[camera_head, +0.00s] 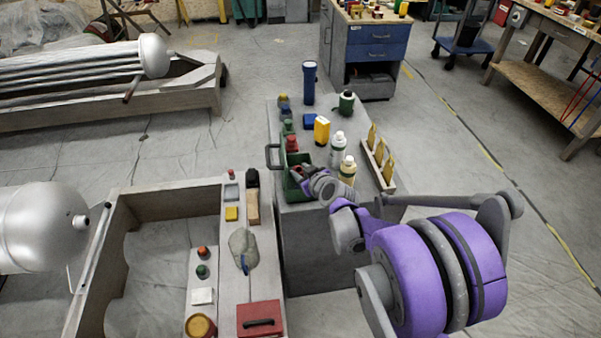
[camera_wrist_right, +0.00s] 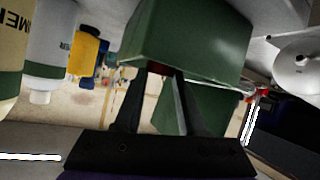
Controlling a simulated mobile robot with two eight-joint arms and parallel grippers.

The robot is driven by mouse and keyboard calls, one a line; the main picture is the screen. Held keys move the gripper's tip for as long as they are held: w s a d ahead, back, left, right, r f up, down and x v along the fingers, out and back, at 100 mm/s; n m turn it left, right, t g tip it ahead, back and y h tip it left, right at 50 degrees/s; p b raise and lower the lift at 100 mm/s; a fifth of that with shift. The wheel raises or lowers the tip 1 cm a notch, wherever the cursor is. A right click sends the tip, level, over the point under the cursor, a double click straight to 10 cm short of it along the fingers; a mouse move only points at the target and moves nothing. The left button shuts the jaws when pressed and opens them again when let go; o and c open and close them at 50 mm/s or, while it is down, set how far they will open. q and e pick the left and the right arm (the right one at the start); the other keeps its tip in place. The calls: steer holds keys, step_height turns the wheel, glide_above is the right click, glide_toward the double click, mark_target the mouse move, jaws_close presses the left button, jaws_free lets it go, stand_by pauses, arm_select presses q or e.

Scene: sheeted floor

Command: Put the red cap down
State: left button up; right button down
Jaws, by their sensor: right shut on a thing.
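A small red piece, which I take for the red cap (camera_wrist_right: 158,68), shows between the fingertips of my right gripper (camera_wrist_right: 160,72) in the right wrist view. Most of it is hidden by the fingers and the green bin (camera_wrist_right: 190,35). In the head view my right gripper (camera_head: 303,172) is at the green bin (camera_head: 292,190), with its fingers over the bin's opening or rim; I cannot tell how deep. The cap cannot be made out there. My left gripper is not in view.
A red-topped item (camera_head: 291,144) stands just behind the bin. A red box (camera_head: 259,319) lies on the nearer bench.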

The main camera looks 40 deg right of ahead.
steer(key=shift+f, duration=0.55)
steer(key=c, duration=0.5)
jaws_free()
